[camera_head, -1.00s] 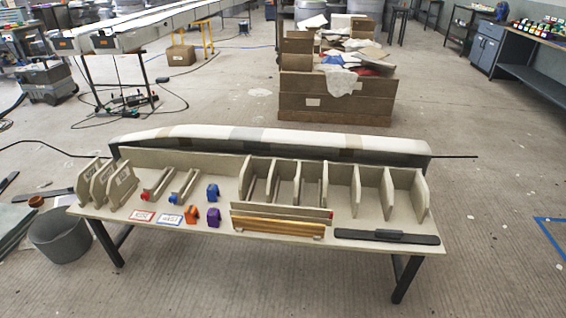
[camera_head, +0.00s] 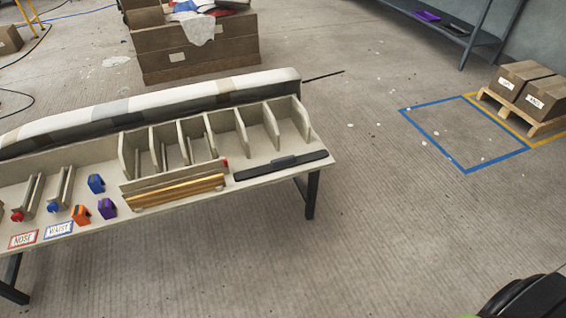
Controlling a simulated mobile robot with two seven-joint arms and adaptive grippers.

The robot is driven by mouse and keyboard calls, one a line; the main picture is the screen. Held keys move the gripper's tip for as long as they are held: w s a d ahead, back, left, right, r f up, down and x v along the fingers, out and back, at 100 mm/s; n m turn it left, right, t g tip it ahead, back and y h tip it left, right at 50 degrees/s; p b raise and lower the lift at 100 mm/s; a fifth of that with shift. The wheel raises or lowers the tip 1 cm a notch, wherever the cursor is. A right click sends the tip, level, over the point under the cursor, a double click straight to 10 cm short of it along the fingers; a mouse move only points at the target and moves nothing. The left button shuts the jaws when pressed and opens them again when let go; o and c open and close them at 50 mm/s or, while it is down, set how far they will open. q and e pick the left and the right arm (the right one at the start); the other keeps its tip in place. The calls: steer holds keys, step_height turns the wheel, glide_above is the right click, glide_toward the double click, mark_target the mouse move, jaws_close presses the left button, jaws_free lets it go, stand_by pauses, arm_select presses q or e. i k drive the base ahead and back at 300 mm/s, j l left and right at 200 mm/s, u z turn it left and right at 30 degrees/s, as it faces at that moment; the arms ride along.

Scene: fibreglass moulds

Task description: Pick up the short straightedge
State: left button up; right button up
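A flat black bar with a raised grip in its middle (camera_head: 300,159) lies along the front right end of the work table (camera_head: 262,177). It looks like a straightedge. No label tells which of these is the short straightedge. Neither of my grippers shows. A dark rounded part at the lower right corner looks like part of my own body. Nothing touches the black bar.
Upright dividers (camera_head: 230,125) stand behind the bars. A long padded mould (camera_head: 150,105) runs behind the table. Floor is clear to the right, towards a pallet with boxes (camera_head: 525,90).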

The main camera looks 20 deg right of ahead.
mark_target(284, 163)
steer(key=i+l+z, duration=0.35)
steer(key=i+l, duration=0.45)
steer(key=i, duration=0.1)
